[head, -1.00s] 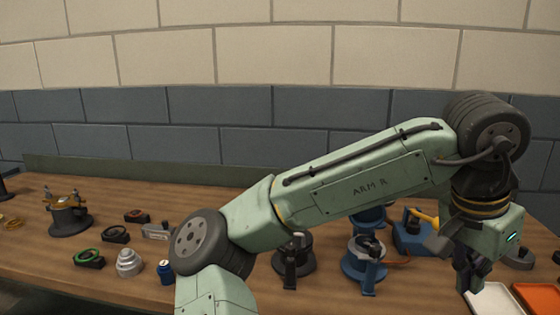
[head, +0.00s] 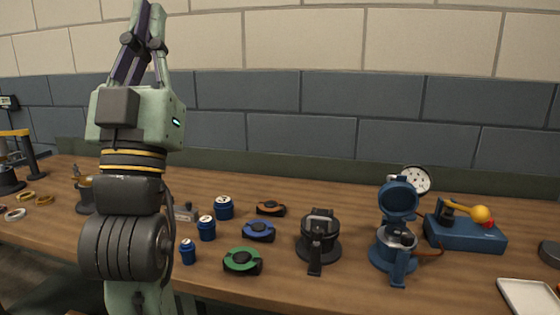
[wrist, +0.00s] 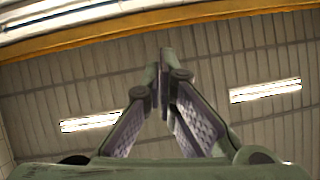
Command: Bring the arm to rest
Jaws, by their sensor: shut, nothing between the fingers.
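My gripper (head: 145,15) points straight up at the left of the head view, high above the bench and well clear of everything on it. Its fingers come together at the tips and hold nothing. In the wrist view the shut fingers (wrist: 164,58) point at the ceiling, with only roof sheets, lamps and a yellow beam behind them. My forearm stands upright below the gripper and hides part of the bench's left side.
The wooden bench (head: 320,195) carries blue cans (head: 224,208), a green-ringed part (head: 242,261), a dark clamp device (head: 318,240), a blue open-lidded device (head: 398,235), a blue box with a yellow knob (head: 465,233) and a white tray (head: 530,297). A brick wall stands behind.

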